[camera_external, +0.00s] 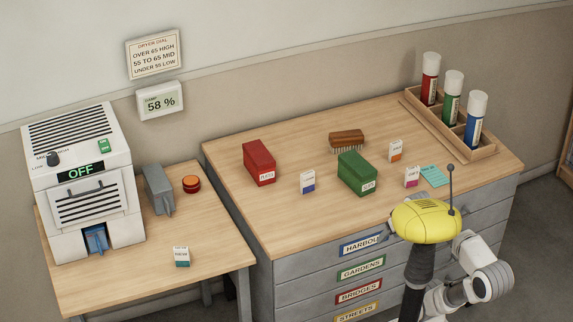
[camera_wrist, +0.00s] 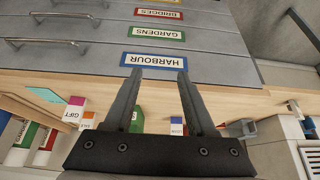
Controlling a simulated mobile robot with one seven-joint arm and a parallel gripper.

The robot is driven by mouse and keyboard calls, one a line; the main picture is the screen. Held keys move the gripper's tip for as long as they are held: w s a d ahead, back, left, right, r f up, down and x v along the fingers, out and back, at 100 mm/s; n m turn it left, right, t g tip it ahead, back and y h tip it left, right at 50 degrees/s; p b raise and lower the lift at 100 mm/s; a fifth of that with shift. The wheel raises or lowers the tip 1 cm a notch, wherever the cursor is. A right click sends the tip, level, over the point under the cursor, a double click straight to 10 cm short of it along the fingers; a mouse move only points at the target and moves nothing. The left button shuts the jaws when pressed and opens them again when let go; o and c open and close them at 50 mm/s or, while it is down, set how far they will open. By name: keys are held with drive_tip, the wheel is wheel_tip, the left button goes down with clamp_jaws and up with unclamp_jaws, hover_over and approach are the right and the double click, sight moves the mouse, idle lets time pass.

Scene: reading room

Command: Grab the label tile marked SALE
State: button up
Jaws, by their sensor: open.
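Several small white label tiles stand on the wooden cabinet top. One has a blue base (camera_external: 307,182), one an orange base (camera_external: 395,150), and one a magenta base (camera_external: 412,177). A teal-based tile (camera_external: 181,256) stands on the left table. I cannot read SALE on any tile. My gripper (camera_wrist: 159,75) is open, nothing between its fingers, and drawer fronts show beyond it. It is mostly hidden in the external view.
A red box (camera_external: 259,162), green box (camera_external: 357,173) and brush (camera_external: 347,139) share the cabinet top. Teal notes (camera_external: 431,173) lie by the magenta tile. A rack (camera_external: 482,153) of bottles stands at the back right. Drawer handles (camera_wrist: 60,17) protrude below.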

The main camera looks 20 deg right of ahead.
drive_tip(key=o, duration=0.5)
